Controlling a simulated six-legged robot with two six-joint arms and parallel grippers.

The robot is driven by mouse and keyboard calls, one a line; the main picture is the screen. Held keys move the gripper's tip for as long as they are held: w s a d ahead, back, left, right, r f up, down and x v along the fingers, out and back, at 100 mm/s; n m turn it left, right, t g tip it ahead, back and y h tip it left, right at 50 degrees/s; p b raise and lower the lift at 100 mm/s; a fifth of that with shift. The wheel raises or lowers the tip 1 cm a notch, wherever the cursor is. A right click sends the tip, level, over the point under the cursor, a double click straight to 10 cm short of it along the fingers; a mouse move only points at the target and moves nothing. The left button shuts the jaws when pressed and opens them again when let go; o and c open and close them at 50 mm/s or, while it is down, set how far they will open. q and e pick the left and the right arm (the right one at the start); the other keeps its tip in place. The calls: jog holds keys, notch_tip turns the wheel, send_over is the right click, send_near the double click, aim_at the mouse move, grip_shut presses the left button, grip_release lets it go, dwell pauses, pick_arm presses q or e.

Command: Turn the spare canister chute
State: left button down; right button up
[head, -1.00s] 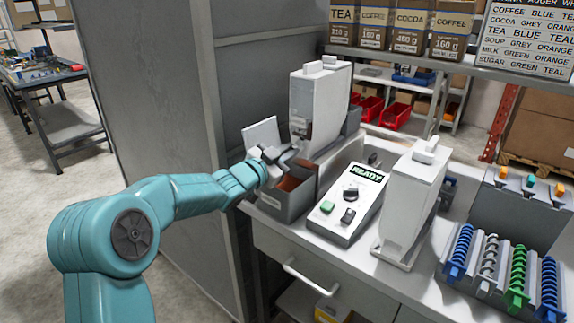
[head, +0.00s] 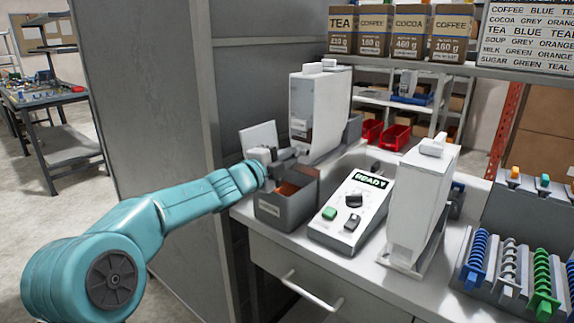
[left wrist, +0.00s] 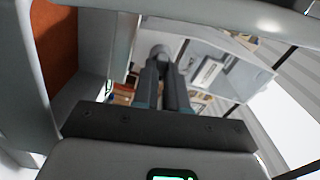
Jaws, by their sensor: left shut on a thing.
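A tall white canister (head: 315,98) stands at the back left of the counter, with a grey chute (head: 300,127) low on its front. A second white canister (head: 421,190) stands on a base to the right. I cannot tell from markings which is the spare. My left gripper (head: 292,153) is just below the first canister's front, above a dark grey bin (head: 285,208). In the left wrist view its fingers (left wrist: 166,65) are shut on a small grey rounded part (left wrist: 160,51), seemingly the chute's end. My right gripper is not in view.
A control box (head: 347,212) reading READY sits between the canisters. A rack of coloured augers (head: 510,270) is at the right. A shelf with labelled boxes (head: 410,32) hangs above. A tall grey panel (head: 145,90) stands left of the counter.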

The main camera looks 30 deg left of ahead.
pick_arm(q)
jog(key=shift+f+m+b, duration=0.15)
jog(key=shift+m+b, duration=1.5)
jog(key=shift+m, duration=2.15)
jog(key=c, duration=1.2)
grip_release()
jog(key=shift+o, duration=0.2)
